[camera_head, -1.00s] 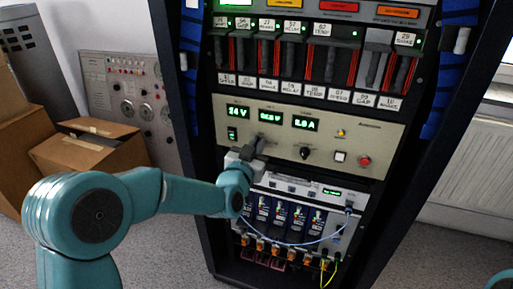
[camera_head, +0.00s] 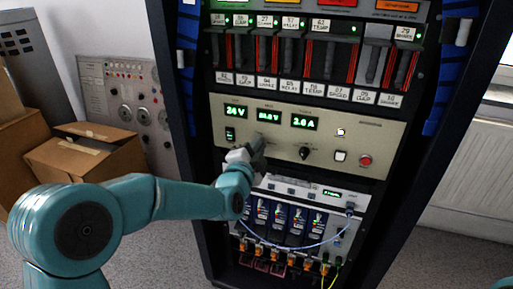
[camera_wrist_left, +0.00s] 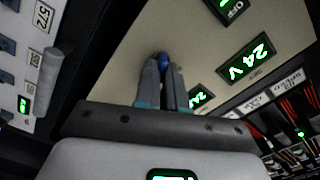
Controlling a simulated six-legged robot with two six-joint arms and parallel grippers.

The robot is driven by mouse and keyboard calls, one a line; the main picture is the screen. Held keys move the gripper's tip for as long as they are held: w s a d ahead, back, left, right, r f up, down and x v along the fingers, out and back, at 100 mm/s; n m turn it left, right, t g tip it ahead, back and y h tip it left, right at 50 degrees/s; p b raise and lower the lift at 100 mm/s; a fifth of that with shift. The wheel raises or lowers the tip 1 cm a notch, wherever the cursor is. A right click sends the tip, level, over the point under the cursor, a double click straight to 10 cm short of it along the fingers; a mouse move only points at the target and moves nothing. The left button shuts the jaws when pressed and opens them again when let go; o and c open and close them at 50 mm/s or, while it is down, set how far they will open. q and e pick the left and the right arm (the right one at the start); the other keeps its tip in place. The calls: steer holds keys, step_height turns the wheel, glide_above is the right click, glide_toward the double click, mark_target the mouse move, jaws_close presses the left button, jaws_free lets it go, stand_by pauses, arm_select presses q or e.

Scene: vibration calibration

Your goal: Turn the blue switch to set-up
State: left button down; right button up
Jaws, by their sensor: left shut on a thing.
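The blue switch (camera_wrist_left: 163,61) shows in the left wrist view as a small blue knob at the tips of my left gripper's fingers. It sits on the beige power panel (camera_head: 385,140). My left gripper (camera_wrist_left: 162,70) is shut on it, with one finger on each side. In the head view my left gripper (camera_head: 257,142) reaches the panel below the middle green display, and the switch is hidden behind it. The switch's pointing direction and its labels cannot be read. My right gripper is not in view.
A 24 V display (camera_head: 235,112) and a 2.0 A display (camera_head: 304,123) are lit. A black knob (camera_head: 305,153), a white button (camera_head: 340,156) and a red button (camera_head: 365,160) sit to the right. A module with a blue cable (camera_head: 318,243) is below. Cardboard boxes (camera_head: 85,155) stand left.

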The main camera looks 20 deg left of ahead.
arm_select(q)
steer(key=m, duration=0.5)
steer(key=shift+f+m, duration=0.1)
steer(key=shift+m, duration=0.2)
stand_by(0.4)
steer(key=c, duration=1.2)
jaws_free()
steer(key=s, duration=1.1)
steer(key=s+p, duration=0.1)
steer(key=s, duration=0.4)
steer(key=shift+s+a, duration=0.15)
steer(key=shift+a, duration=0.1)
